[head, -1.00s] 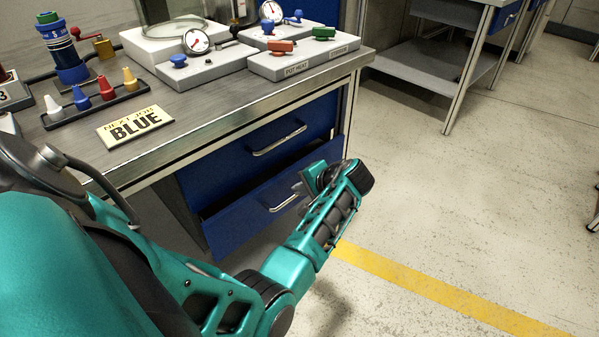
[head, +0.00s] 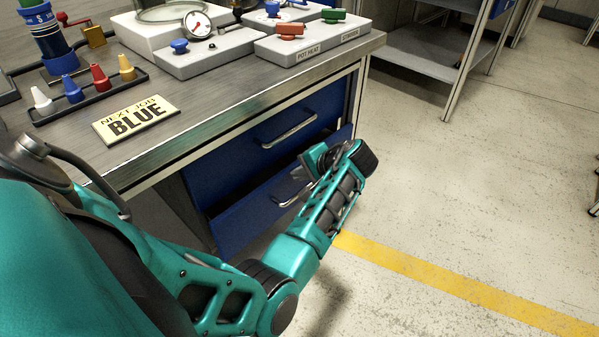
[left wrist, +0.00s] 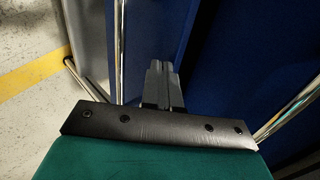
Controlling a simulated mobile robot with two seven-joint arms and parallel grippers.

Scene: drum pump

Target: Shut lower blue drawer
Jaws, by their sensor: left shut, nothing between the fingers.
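The lower blue drawer (head: 245,222) under the workbench stands pulled out, with a dark gap behind its front panel. Its silver handle (head: 288,199) is partly hidden by my left arm. My left gripper (head: 301,176) is at the drawer's front, near the handle. In the left wrist view its fingers (left wrist: 160,70) are together and empty, pointing at blue panelling. I cannot tell whether the fingertips touch the drawer. The upper blue drawer (head: 240,155), with its silver handle (head: 289,132), looks shut. My right gripper is not in view.
The bench top (head: 210,98) overhangs the drawers and carries a "NEXT JOB BLUE" sign (head: 136,120), coloured plugs and grey control boxes. A second grey bench (head: 425,55) stands at the back right. The floor right of my arm is clear, with a yellow line (head: 440,282).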

